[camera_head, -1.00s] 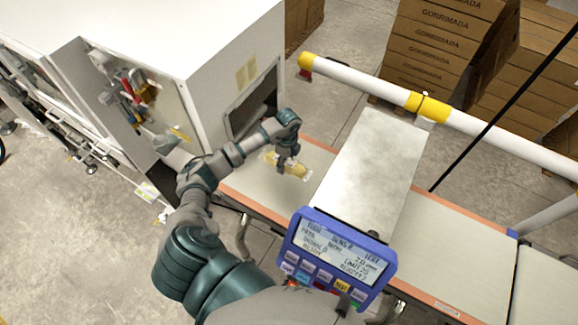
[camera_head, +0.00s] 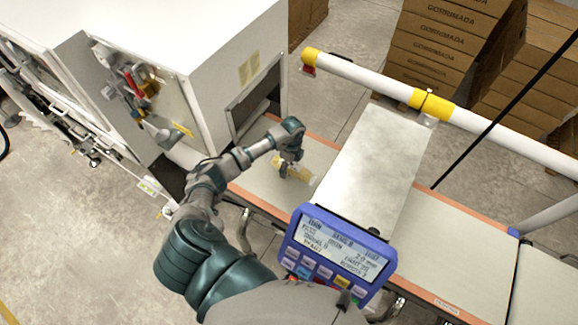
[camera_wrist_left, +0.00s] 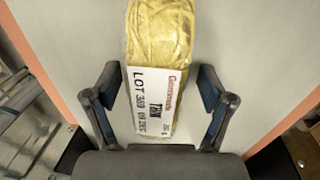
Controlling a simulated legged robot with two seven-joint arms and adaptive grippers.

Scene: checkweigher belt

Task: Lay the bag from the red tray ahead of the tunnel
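The bag (camera_head: 302,173) is a clear pack with yellow contents and a white printed label. It lies flat on the belt (camera_head: 262,184), between the white machine and the metal cover (camera_head: 377,165), which looks like the tunnel. My left gripper (camera_head: 284,171) is low over the bag and hides part of it. In the left wrist view the gripper (camera_wrist_left: 158,85) is open, one finger on each side of the labelled end of the bag (camera_wrist_left: 160,35). A gap shows on both sides. The red tray and my right gripper are not in view.
A white machine (camera_head: 150,50) with a dark opening stands left of the belt. A blue display unit (camera_head: 338,255) stands at the cover's near end. A white rail (camera_head: 480,128) with yellow bands runs behind. Bare belt (camera_head: 450,245) continues to the right.

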